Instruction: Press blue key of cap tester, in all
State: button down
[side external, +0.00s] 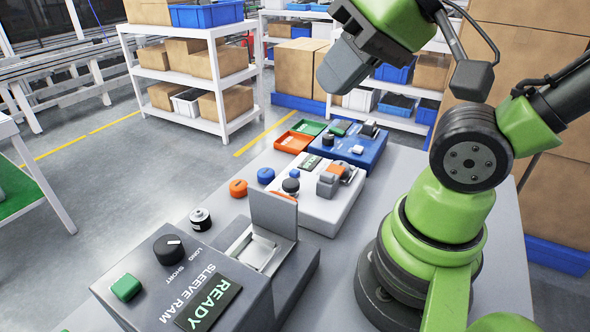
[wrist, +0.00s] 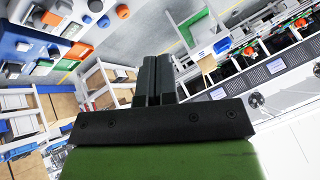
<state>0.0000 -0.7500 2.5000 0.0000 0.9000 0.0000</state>
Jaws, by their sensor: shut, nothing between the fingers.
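No cap tester label is legible. A white device (side external: 318,212) stands mid-bench in the side external view, with a small blue round part (side external: 295,173), a dark knob (side external: 291,186) and a grey block with orange on top. A blue device (side external: 366,150) with a white key and a green button stands behind it. I cannot tell which is the tester. My gripper (wrist: 157,78) shows in the wrist view with its dark fingers shut together, empty. It is raised well above the bench, touching nothing; the wrist view sees the devices at the upper left.
The grey sleeve ram (side external: 190,285) with a lit READY display stands in front. An orange cap (side external: 238,188), a blue cap (side external: 265,175) and a black-and-silver cylinder (side external: 201,219) lie at the bench's left. Orange and green trays (side external: 293,142) sit behind. Shelves with boxes stand beyond.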

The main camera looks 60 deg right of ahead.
dwell(0.8)
jog(key=m+y, duration=0.3)
jog(key=m, duration=3.1)
send_over(295, 169)
notch_tip(295, 169, down, 15)
jog(key=shift+s, duration=0.1)
jog(key=shift+f, duration=4.35)
